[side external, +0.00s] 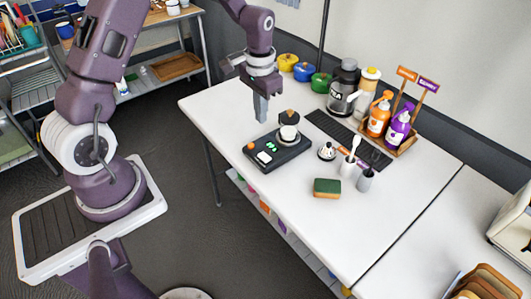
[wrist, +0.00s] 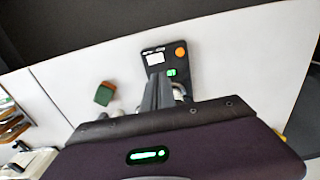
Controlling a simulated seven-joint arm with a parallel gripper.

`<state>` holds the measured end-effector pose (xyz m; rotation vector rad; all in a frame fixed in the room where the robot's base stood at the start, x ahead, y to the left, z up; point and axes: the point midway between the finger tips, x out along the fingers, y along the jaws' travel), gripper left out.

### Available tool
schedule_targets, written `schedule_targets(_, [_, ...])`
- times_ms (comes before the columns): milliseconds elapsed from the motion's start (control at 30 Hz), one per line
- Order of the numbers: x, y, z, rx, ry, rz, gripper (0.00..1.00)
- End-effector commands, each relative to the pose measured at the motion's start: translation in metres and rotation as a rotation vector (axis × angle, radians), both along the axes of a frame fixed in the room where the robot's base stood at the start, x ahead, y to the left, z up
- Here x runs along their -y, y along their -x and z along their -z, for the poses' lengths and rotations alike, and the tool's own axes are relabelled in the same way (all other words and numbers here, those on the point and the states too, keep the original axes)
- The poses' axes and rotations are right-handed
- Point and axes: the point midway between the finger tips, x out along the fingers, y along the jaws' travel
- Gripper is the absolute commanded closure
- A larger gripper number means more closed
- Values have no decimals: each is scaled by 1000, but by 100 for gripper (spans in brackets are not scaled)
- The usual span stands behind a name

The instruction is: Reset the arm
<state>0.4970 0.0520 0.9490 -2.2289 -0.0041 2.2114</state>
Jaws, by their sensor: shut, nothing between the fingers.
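My gripper (side external: 261,108) is shut and empty. It hangs pointing down above the white table (side external: 345,228), to the upper left of a black scale-like device (side external: 265,158). In the wrist view my gripper (wrist: 160,78) reaches toward the same device (wrist: 153,57), which shows a green display, a white label and an orange spot. My gripper appears apart from everything on the table.
A green and brown sponge (side external: 327,188), a small pot (side external: 326,152) and two utensil cups (side external: 366,180) stand right of the device. Behind are a black mat (side external: 335,128), a kettle (side external: 343,88), coloured pots (side external: 304,71) and a bottle tray (side external: 402,146). The table's front left is clear.

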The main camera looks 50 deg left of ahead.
Motion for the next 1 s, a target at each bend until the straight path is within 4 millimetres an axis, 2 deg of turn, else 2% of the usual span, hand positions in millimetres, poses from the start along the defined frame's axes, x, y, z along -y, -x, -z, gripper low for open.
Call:
schedule_targets(67, [9,6,-33,41,-12,3,100])
schedule_targets(167, [30,31,-97,122,-31,6,100])
schedule_targets(200, [39,47,-122,158,-37,7,100])
schedule_targets(267, [53,75,-154,212,-41,7,100])
schedule_targets(300, [61,97,-172,249,-42,6,100])
schedule_targets(400, [80,152,-201,340,-34,5,100])
schedule_targets(500, [91,198,-211,414,-19,3,100])
schedule_targets(633, [97,232,-210,467,-1,2,100])
schedule_targets(733, [98,240,-209,482,4,2,100])
schedule_targets(1000, [99,241,-209,482,5,2,100])
